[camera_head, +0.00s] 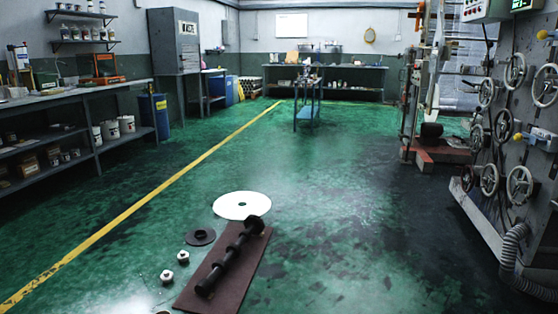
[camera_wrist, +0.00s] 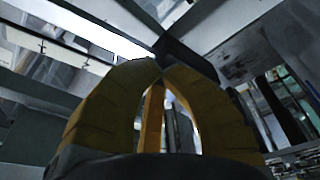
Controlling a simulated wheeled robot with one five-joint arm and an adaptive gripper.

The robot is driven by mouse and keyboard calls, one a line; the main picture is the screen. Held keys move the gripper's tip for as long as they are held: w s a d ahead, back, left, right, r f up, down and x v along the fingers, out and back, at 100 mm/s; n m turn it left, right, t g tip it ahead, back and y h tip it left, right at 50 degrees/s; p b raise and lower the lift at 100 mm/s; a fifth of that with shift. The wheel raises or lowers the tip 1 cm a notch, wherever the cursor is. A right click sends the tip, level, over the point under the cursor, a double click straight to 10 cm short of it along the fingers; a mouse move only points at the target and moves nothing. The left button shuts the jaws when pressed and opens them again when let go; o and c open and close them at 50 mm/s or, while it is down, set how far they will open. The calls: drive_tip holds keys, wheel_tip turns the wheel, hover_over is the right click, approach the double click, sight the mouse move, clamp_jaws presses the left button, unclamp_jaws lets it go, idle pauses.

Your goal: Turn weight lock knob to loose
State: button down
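I cannot pick out a weight lock knob for certain in either view. In the head view a grey machine panel (camera_head: 520,110) on the right carries several spoked handwheels (camera_head: 503,125) and small fittings with yellow or blue parts (camera_head: 540,138). No label on them is readable. In the wrist view my gripper (camera_wrist: 160,66) has yellow fingers that arch together, with their tips meeting. An orange strip shows in the gap below the tips, and I see nothing clearly held. A dark block (camera_wrist: 187,56) shows just behind the tips. My gripper does not show in the head view.
On the green floor ahead lie a brown board (camera_head: 250,262) with a black shaft (camera_head: 230,262), a white disc (camera_head: 242,205), a dark ring (camera_head: 200,237) and pale nuts (camera_head: 167,276). A ribbed hose (camera_head: 512,262) hangs at right.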

drive_tip(key=shift+s+r+b, duration=0.2)
drive_tip(key=shift+r+b, duration=0.05)
drive_tip(key=shift+b, duration=0.05)
idle(0.8)
